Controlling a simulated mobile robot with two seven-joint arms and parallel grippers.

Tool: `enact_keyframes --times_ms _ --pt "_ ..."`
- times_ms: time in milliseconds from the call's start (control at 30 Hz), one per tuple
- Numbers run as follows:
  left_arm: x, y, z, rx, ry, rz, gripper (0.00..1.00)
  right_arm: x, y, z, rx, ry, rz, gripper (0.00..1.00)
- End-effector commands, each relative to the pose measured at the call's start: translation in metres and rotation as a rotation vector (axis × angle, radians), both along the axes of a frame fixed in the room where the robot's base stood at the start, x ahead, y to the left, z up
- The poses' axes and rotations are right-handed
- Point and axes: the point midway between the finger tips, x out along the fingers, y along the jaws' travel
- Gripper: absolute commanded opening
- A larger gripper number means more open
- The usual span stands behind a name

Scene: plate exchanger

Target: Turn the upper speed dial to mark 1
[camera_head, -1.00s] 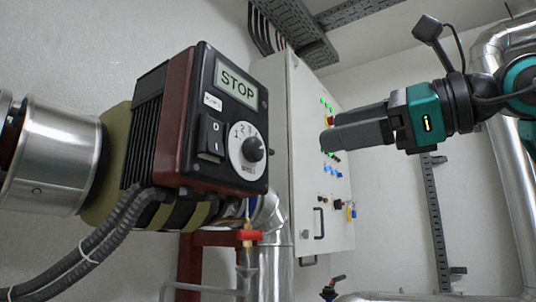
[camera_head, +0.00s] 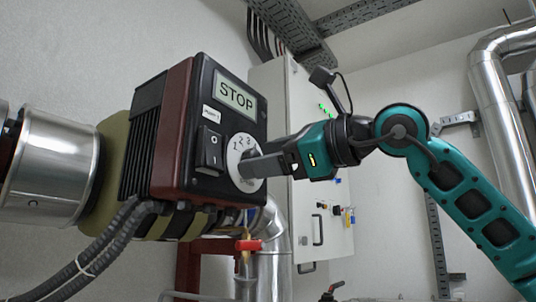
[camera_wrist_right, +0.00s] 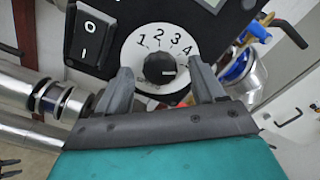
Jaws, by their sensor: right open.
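The speed dial (camera_head: 237,150) is a white disc with numbers on the black front of the pump control box. In the right wrist view the black round knob (camera_wrist_right: 159,66) sits at the disc's centre, with 1 to 4 in an arc above it. A short white mark on the knob is toward its right side, away from the 1. My right gripper (camera_head: 245,166) is at the dial; its open fingers (camera_wrist_right: 160,78) stand on either side of the knob, with gaps visible. In the head view the fingers hide the knob. My left gripper is out of view.
A STOP display (camera_head: 236,95) is above the dial, and a black rocker switch (camera_head: 209,148) is close on its left. A grey electrical cabinet (camera_head: 272,95) stands behind. A red valve handle (camera_head: 248,245) and pipes are below.

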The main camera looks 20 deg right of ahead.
Motion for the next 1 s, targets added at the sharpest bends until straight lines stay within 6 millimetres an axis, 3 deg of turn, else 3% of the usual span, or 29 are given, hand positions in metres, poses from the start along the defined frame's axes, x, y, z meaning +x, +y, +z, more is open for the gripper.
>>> enact_keyframes --times_ms 200,767,1000 --pt "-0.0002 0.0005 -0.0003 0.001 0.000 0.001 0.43 0.0003 0.0001 -0.0003 0.000 0.000 0.000 0.69" --pt "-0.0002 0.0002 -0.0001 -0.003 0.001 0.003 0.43 -0.0001 -0.0002 0.0000 0.000 0.000 0.000 0.15" --pt "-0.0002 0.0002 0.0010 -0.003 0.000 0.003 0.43 -0.0001 -0.0001 0.0003 -0.012 -0.009 0.000 0.13"
